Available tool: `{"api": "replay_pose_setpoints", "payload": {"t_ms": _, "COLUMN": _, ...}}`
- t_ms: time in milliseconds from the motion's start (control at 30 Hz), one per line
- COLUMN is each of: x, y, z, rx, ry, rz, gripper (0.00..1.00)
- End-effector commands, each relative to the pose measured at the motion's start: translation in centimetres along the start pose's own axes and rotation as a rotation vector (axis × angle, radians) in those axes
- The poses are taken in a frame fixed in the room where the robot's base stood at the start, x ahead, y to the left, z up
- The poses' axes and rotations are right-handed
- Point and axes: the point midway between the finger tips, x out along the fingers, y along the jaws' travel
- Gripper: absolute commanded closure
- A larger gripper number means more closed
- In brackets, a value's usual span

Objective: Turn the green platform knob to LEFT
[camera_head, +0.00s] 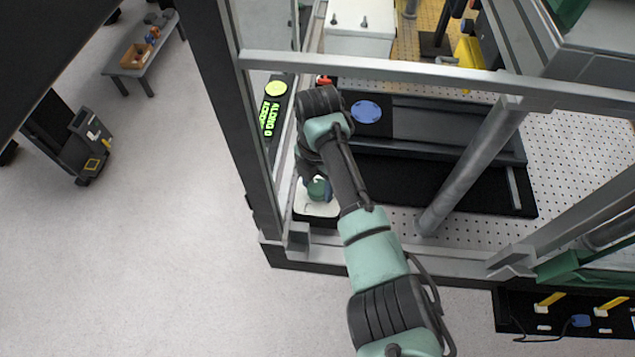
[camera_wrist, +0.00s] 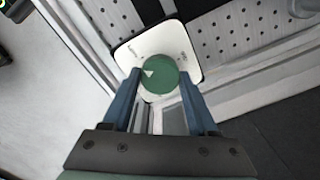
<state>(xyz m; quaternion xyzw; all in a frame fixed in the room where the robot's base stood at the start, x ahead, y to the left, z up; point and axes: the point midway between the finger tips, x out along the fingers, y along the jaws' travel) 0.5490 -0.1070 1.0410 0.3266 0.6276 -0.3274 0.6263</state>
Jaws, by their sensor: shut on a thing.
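The green platform knob (camera_wrist: 160,77) is a round dial with a pale triangular pointer on its face. It sits on a white plate (camera_wrist: 188,35) with small printed labels, too blurred to read surely. In the wrist view the pointer is toward the knob's left side. My gripper (camera_wrist: 157,92) has its two blue fingers on either side of the knob, shut on it. In the head view the knob (camera_head: 318,189) shows partly below my wrist, and the white plate (camera_head: 312,208) is partly hidden by my arm.
A metal frame post (camera_head: 262,150) stands left of the knob, and a crossbar (camera_head: 400,77) runs above. A black panel with green lettering (camera_head: 272,115) is nearby. A dark stage with a blue disc (camera_head: 367,111) lies right, on a perforated plate (camera_head: 585,130).

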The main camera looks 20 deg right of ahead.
Motion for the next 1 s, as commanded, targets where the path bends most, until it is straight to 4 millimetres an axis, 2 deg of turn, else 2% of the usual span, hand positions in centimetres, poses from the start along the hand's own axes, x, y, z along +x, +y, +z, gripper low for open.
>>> {"api": "replay_pose_setpoints", "payload": {"t_ms": 333, "x": 0.0, "y": 0.0, "z": 0.0, "rx": -0.008, "ry": -0.001, "rz": -0.001, "gripper": 0.96}}
{"api": "replay_pose_setpoints", "payload": {"t_ms": 367, "x": 0.0, "y": 0.0, "z": 0.0, "rx": -0.008, "ry": -0.001, "rz": -0.001, "gripper": 0.39}}
{"api": "replay_pose_setpoints", "payload": {"t_ms": 500, "x": 0.0, "y": 0.0, "z": 0.0, "rx": -0.007, "ry": -0.001, "rz": -0.001, "gripper": 0.14}}
{"api": "replay_pose_setpoints", "payload": {"t_ms": 533, "x": 0.0, "y": 0.0, "z": 0.0, "rx": -0.006, "ry": -0.001, "rz": -0.001, "gripper": 0.11}}
{"api": "replay_pose_setpoints", "payload": {"t_ms": 833, "x": -0.1, "y": 0.0, "z": 0.0, "rx": -0.005, "ry": -0.002, "rz": 0.0, "gripper": 0.11}}
{"api": "replay_pose_setpoints", "payload": {"t_ms": 1000, "x": -1.9, "y": 0.1, "z": 0.1, "rx": -0.005, "ry": -0.004, "rz": 0.004, "gripper": 0.11}}
